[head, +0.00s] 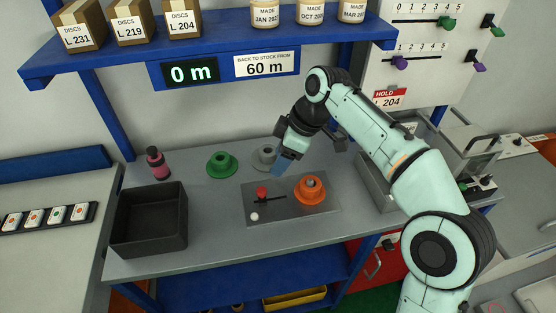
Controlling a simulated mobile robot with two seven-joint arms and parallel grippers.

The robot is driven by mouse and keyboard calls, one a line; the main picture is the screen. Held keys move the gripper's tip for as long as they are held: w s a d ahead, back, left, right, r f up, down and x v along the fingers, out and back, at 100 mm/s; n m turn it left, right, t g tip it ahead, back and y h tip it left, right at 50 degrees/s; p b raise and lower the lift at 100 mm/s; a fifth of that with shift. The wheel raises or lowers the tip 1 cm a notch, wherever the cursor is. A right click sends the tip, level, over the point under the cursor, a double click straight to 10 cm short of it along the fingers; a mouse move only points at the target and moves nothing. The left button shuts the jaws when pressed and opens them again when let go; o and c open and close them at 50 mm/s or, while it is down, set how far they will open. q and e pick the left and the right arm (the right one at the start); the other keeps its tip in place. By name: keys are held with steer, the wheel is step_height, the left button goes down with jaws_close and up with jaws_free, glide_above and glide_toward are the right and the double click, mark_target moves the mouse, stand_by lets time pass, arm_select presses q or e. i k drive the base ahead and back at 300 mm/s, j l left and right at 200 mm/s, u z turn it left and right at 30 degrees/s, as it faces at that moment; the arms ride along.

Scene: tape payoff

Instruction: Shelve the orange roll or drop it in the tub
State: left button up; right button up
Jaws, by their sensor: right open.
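The orange roll (311,191) sits on a grey plate (322,210) with a red-knobbed slider (262,191) and a white button (254,216). A spindle tip shows in the roll's middle. A display (190,73) reads "0 m"; a sign (266,64) reads "BACK TO STOCK FROM 60 m". My left gripper is not in view.
A green roll (221,164) and a pink bottle (156,164) stand at the back of the bench. The blue shelf (120,66) above holds boxes and jars. A grey bin (376,187) stands right of the plate. Bench between tub and plate is clear.

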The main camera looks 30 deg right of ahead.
mark_target(306, 195)
steer(key=k, duration=1)
